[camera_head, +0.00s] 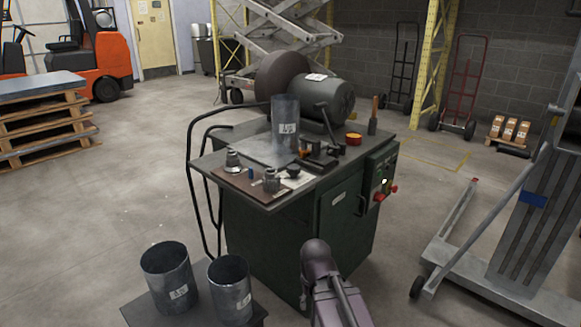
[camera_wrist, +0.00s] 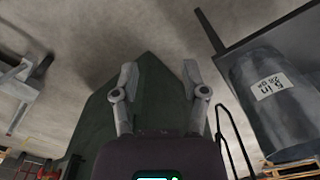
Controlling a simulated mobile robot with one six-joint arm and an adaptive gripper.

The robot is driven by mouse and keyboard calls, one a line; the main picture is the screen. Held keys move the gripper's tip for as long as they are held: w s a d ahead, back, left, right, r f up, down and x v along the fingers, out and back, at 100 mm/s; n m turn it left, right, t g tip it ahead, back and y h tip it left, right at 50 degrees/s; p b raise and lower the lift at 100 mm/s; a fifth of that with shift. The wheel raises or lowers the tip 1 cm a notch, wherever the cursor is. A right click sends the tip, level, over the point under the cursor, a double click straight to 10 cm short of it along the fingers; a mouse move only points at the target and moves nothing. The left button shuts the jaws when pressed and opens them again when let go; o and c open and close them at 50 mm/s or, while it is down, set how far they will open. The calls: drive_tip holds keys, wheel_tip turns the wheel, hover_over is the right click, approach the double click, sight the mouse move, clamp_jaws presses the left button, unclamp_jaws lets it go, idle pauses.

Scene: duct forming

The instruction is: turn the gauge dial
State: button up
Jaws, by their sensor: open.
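A dark green machine cabinet (camera_head: 338,215) stands in the middle of the head view. Its right face has a control panel (camera_head: 383,181) with small red knobs and a pale light. I cannot tell which part there, if any, is the gauge dial; details are too small. My gripper (camera_wrist: 160,78) is open and empty in the wrist view, its two fingers apart. The green cabinet (camera_wrist: 150,95) fills the space beyond the fingers, and they appear clear of it. My purple-grey arm rises at the bottom of the head view, in front of the cabinet.
A duct cylinder (camera_head: 285,122), a motor (camera_head: 330,96) and small tools stand on the cabinet top. Two open cylinders (camera_head: 167,275) (camera_head: 230,289) stand at lower left; a labelled one (camera_wrist: 268,95) shows in the wrist view. A grey lift (camera_head: 535,230) stands right.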

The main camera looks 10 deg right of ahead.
drive_tip(key=o, duration=0.5)
drive_tip(key=shift+r, duration=0.15)
drive_tip(key=shift+o, duration=0.2)
wheel_tip(320, 180, up, 40)
drive_tip(key=r+n+t+y+p, duration=0.3)
drive_tip(key=n+p, duration=0.9)
drive_tip(key=p, duration=2.7)
hover_over(294, 166)
drive_tip(key=s+d, duration=0.3)
drive_tip(key=d, duration=0.2)
wheel_tip(294, 166, down, 2)
drive_tip(key=f+y, duration=0.1)
drive_tip(key=shift+w+a+r+g, duration=0.1)
drive_tip(key=shift+a+r+g, duration=0.1)
drive_tip(key=shift+g, duration=0.2)
drive_tip(key=shift+f, duration=0.15)
drive_tip(key=b+x, duration=1.2)
drive_tip(key=x, duration=0.1)
drive_tip(key=shift+f, duration=0.25)
